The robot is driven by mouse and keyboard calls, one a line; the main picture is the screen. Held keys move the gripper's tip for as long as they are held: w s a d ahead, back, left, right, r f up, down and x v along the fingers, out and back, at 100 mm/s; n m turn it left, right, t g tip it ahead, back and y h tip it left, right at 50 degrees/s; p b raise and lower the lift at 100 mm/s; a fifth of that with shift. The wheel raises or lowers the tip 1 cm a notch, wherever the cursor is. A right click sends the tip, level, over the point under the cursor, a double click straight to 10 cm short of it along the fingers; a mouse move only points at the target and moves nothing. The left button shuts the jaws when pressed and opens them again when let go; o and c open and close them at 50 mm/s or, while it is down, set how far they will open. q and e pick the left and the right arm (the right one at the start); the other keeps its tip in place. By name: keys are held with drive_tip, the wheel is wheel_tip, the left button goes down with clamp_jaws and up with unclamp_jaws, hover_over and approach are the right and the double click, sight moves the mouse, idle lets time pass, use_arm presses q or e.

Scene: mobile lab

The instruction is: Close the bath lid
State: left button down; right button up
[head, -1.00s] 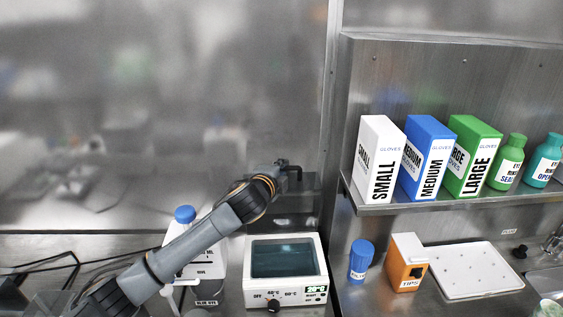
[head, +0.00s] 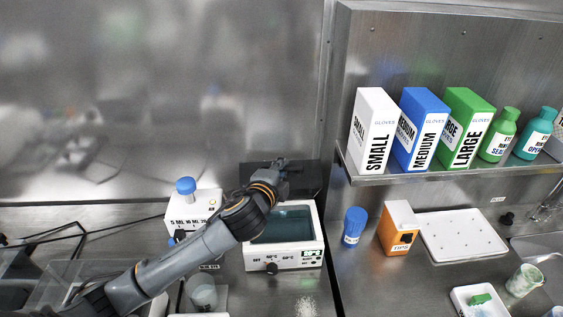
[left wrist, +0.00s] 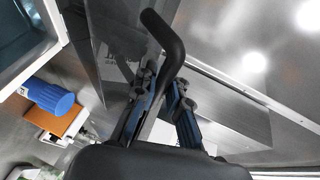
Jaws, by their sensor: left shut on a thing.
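The bath (head: 284,258) is a white box with a dial and a green display, open on top over dark water. Its dark see-through lid (head: 306,181) stands raised at the bath's back edge in the head view. The lid pane also shows in the left wrist view (left wrist: 110,45). My left gripper (head: 280,170) is at the lid's upper part, its arm crossing the bath's left side. In the left wrist view my left gripper (left wrist: 160,105) is shut on the black bent lid handle (left wrist: 168,38). The fingers hide part of the handle. My right gripper is not in view.
A white device with a blue knob (head: 186,186) stands left of the bath. A blue-capped bottle (head: 354,228) and an orange tips box (head: 398,230) stand to its right. A shelf with glove boxes (head: 375,130) is above. A steel wall is behind.

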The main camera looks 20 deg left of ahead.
use_arm(q)
drive_tip(key=shift+r, duration=0.2)
drive_tip(key=c, duration=1.4)
unclamp_jaws()
drive_tip(key=shift+s, duration=0.15)
drive_tip(key=shift+o, duration=0.2)
drive_tip(key=v, duration=1.2)
drive_tip(key=shift+c, duration=0.4)
